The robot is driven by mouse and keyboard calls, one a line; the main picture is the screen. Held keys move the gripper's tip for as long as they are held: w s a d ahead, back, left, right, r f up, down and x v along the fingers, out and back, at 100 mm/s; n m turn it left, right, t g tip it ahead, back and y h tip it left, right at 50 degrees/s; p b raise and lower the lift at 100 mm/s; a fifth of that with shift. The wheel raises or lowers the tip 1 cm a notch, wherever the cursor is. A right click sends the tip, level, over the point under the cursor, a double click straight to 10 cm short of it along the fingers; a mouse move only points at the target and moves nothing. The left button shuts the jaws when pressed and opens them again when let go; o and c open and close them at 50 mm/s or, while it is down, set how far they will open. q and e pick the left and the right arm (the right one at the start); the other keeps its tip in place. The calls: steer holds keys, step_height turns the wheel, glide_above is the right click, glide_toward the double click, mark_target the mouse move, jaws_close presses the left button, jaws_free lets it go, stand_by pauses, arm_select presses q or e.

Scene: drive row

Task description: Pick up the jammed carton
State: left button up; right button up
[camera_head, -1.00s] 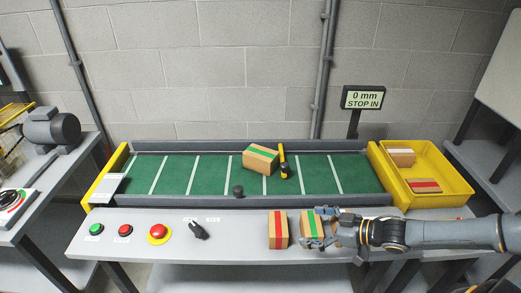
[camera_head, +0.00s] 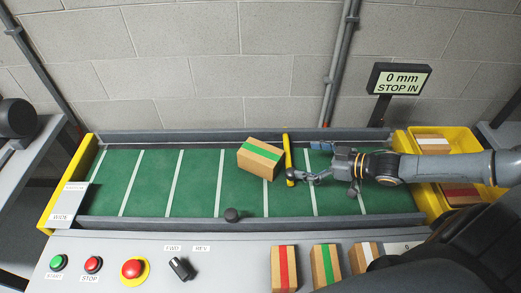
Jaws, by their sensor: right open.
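The jammed carton (camera_head: 260,158), a brown box with a green stripe, sits askew on the green conveyor belt (camera_head: 145,190). Its right side is close to a yellow bar (camera_head: 289,160) that stands across part of the belt; I cannot tell if they touch. My right gripper (camera_head: 303,178) is over the belt, just right of the yellow bar. Its fingers are open, with no carton between them. The left gripper is not in view.
A dark knob (camera_head: 231,215) stands at the belt's front rail. Cartons with red (camera_head: 284,268) and green (camera_head: 325,265) stripes stand on the front ledge. A yellow bin (camera_head: 462,140) holds cartons at right. A sign (camera_head: 398,80) reads "0 mm STOP IN". Buttons (camera_head: 133,270) line the front left.

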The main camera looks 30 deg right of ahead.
mark_target(270, 155)
steer(key=x, duration=0.3)
steer(key=shift+a+r, duration=0.1)
steer(key=shift+a, duration=0.1)
steer(key=x, duration=0.5)
steer(key=shift+w+f+p, duration=0.25)
steer(key=shift+w+p, duration=0.1)
steer(key=x, duration=0.1)
steer(key=p+x, duration=0.1)
steer(key=x, duration=0.1)
steer(key=shift+w+f, duration=0.25)
steer(key=shift+f, duration=0.05)
steer(key=shift+w+a+f, duration=0.15)
steer(key=shift+w+f, duration=0.1)
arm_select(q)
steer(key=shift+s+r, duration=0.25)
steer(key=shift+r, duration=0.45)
